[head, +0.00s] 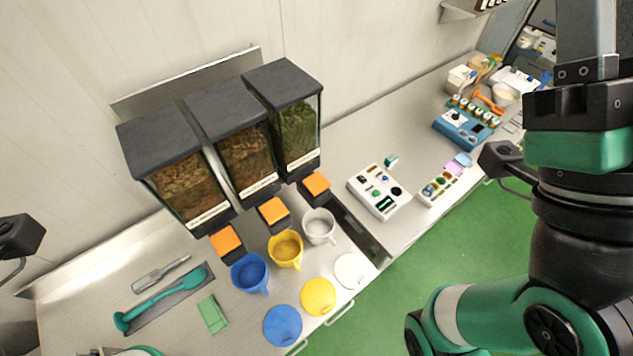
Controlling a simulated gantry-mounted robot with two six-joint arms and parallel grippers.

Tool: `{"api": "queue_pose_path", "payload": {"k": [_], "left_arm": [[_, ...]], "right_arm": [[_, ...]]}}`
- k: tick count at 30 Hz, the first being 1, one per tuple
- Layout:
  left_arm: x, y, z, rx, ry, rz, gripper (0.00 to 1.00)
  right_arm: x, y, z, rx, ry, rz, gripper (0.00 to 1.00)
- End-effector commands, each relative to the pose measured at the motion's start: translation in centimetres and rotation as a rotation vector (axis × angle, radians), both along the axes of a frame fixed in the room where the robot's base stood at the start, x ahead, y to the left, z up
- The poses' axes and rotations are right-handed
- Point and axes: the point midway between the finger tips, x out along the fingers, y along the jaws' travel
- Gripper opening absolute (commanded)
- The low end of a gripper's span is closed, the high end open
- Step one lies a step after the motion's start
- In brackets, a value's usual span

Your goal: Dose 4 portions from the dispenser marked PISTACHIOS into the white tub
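Three dark-lidded dispensers stand against the wall. The right one (298,132) holds green pieces; the left (185,187) and middle (245,160) hold brown ones. Their labels are too small to read. Each has an orange block at its front; the right dispenser's block (316,184) is just behind the white tub (319,226). The tub stands upright with its handle toward the front; its contents are unclear. My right gripper (590,50) is partly in view at the upper right, away from the dispensers; its opening is unclear.
A blue tub (249,273) and yellow tub (286,249) stand left of the white one. Blue (283,325), yellow (318,296) and white (351,270) discs lie in front. A control box (380,191) stands right.

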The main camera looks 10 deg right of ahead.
Motion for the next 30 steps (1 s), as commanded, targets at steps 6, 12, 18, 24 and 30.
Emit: {"api": "queue_pose_path", "payload": {"k": [6,12,18,24,30], "left_arm": [[0.00,0.00,0.00,0.000,0.000,0.000,1.00],[0.00,0.00,0.00,0.000,0.000,0.000,1.00],[0.00,0.00,0.00,0.000,0.000,0.000,1.00],[0.00,0.00,0.00,0.000,0.000,0.000,1.00],[0.00,0.00,0.00,0.000,0.000,0.000,1.00]], "right_arm": [[0.00,0.00,0.00,0.000,0.000,0.000,0.00],[0.00,0.00,0.00,0.000,0.000,0.000,0.00],[0.00,0.00,0.00,0.000,0.000,0.000,0.00],[0.00,0.00,0.00,0.000,0.000,0.000,0.00],[0.00,0.00,0.00,0.000,0.000,0.000,0.00]]}}
